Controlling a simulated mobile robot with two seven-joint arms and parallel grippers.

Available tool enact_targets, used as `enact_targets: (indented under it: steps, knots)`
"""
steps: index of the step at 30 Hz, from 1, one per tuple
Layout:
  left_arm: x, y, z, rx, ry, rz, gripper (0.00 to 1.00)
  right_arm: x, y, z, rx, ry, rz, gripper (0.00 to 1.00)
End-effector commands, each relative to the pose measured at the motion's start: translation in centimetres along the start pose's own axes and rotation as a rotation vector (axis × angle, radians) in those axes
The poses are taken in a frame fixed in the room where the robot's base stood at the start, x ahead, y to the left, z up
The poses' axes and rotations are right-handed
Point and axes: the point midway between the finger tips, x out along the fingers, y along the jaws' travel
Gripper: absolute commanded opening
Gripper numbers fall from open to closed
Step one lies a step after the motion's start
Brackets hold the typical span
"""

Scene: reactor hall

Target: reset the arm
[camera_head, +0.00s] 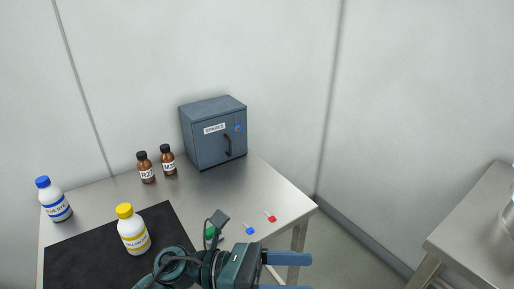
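My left gripper (289,273) is at the bottom centre, in front of the table's near right edge. Its arm comes in from the lower left and its two blue-grey fingers point right. They are spread apart, with nothing seen between them; the lower finger is partly cut off by the frame edge. The dark teal wrist hides part of the table and the black mat (90,245). My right gripper is not in view.
The metal table (200,199) holds a yellow-capped bottle (133,231), a blue-capped bottle (54,199), brown bottles (146,168) (168,160), a grey cabinet (214,133), and small red (270,217), blue (249,230) and green (210,232) items. Another table (478,235) stands right.

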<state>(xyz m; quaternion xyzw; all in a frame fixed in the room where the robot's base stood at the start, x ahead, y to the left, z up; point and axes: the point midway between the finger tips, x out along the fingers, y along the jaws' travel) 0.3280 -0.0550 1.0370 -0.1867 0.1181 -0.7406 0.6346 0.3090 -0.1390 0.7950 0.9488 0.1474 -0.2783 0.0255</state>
Motion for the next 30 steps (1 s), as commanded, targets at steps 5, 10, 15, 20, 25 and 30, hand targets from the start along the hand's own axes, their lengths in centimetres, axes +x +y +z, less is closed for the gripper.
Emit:
enact_targets:
  steps: [5,10,15,20,25,30]
  knots:
    - [-6.2,4.2,2.7,-0.806,-0.726,0.169,0.68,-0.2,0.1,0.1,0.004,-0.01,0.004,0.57]
    - [-15.5,8.2,-4.8,-1.531,-1.35,0.284,0.68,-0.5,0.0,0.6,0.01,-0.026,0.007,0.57]
    - [-20.5,7.4,-14.6,-2.014,-1.799,0.345,0.68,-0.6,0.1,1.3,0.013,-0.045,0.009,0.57]
    - [-22.0,5.3,-20.3,-2.249,-2.044,0.369,0.68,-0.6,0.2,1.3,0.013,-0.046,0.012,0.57]
    - [-22.3,4.5,-21.9,2.293,2.093,-0.371,0.68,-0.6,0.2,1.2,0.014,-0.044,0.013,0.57]
    - [-22.3,4.5,-21.9,2.293,2.093,-0.371,0.68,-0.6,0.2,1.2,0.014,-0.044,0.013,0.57]
